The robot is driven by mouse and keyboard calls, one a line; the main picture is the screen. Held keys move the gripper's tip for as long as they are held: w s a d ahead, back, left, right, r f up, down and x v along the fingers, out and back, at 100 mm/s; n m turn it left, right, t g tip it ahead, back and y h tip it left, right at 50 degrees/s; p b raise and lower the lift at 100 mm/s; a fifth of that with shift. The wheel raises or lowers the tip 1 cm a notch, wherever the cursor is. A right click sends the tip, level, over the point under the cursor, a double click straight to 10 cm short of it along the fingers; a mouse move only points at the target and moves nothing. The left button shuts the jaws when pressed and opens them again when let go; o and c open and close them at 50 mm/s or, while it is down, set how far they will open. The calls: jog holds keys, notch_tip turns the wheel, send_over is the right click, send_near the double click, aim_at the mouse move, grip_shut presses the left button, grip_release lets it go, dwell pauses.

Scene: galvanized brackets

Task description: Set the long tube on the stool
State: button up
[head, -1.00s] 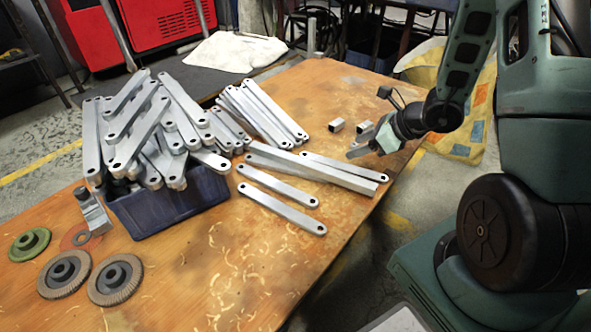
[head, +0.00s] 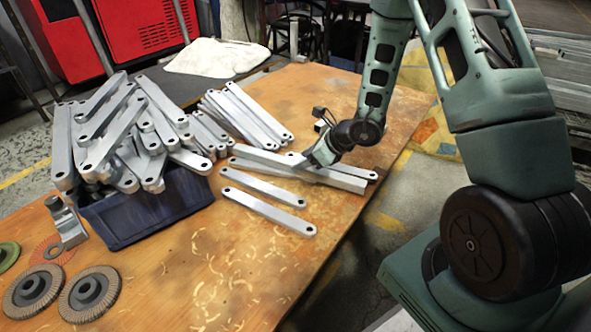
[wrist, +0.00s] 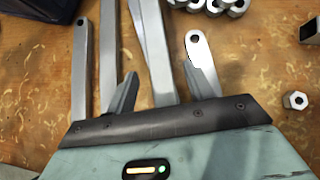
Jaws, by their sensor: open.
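The long tube is a grey square bar lying on the wooden table among flat brackets; its near end (head: 345,181) shows in the head view, and my gripper covers part of it. In the wrist view the tube (wrist: 155,50) runs up between my open fingers. My gripper (head: 318,158) is low over the tube, pointing down at the table. In the wrist view my gripper (wrist: 160,90) has one finger on each side of the tube, with no closed grip. I cannot make out a stool in either view.
Loose brackets (head: 267,213) lie in front of the tube, and another bracket (wrist: 201,50) lies close beside the right finger. A blue bin (head: 150,215) heaped with brackets stands left. Grinding discs (head: 90,293) lie at the front left. A hex nut (wrist: 295,101) is at right.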

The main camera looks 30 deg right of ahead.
jog(key=x, duration=0.2)
jog(key=shift+w+a+f, duration=0.1)
jog(key=shift+w+f, duration=0.05)
jog(key=shift+f, duration=0.05)
jog(key=shift+r, duration=0.1)
grip_shut()
